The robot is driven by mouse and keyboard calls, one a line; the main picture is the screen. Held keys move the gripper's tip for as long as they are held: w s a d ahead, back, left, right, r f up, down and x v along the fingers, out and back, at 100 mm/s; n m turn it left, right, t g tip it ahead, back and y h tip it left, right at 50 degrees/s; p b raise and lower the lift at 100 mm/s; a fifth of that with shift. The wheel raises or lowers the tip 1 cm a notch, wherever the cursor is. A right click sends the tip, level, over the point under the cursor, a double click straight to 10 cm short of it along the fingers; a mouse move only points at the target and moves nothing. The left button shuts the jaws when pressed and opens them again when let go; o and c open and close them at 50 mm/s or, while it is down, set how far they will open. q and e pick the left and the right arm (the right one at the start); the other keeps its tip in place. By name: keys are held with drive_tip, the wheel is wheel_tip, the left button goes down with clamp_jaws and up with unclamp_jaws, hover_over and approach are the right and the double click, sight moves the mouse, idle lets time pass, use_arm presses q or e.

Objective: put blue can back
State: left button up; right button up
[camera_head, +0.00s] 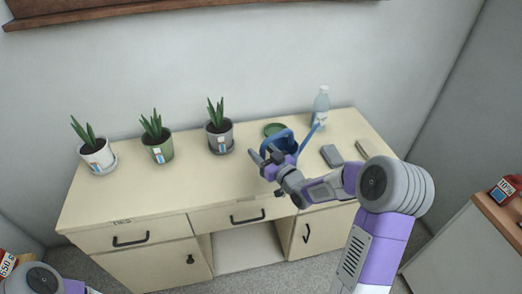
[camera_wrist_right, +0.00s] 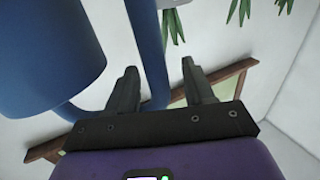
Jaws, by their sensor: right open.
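The blue can (camera_head: 288,138) is a watering can with a long spout, standing toward the right of the cream cabinet top (camera_head: 190,185). My right gripper (camera_head: 264,154) is at its near left side, jaws open. In the right wrist view the can's blue body (camera_wrist_right: 45,50) fills the upper left. Its curved blue handle (camera_wrist_right: 152,45) runs down between the open fingers of my right gripper (camera_wrist_right: 162,88), partly behind the left finger. I cannot tell whether a finger touches it. My left gripper is out of view.
A green saucer (camera_head: 274,129) lies just behind the can, and a clear bottle (camera_head: 320,108) stands at the back right. A grey block (camera_head: 331,155) and a pale block (camera_head: 363,149) lie to the right. Potted plants (camera_head: 219,135) line the back left. The front left top is clear.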

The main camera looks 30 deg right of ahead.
drive_tip(key=s+d, duration=0.2)
drive_tip(key=s, duration=0.9)
drive_tip(key=s+a+f+m+g, duration=0.15)
drive_tip(key=a+f+g, duration=0.3)
drive_tip(key=f, duration=0.65)
drive_tip(key=s+a+f+m+g, duration=0.15)
drive_tip(key=a+f+g, duration=0.35)
drive_tip(key=f, duration=0.5)
drive_tip(key=s+a+f+m+g+y, duration=0.1)
drive_tip(key=s+a+f+g, duration=0.7)
drive_tip(key=s+a+f, duration=0.4)
drive_tip(key=s+f, duration=0.1)
drive_tip(key=s, duration=0.2)
drive_tip(key=shift+a+m+p, duration=0.3)
drive_tip(key=shift+p, duration=0.1)
drive_tip(key=shift+r, duration=0.15)
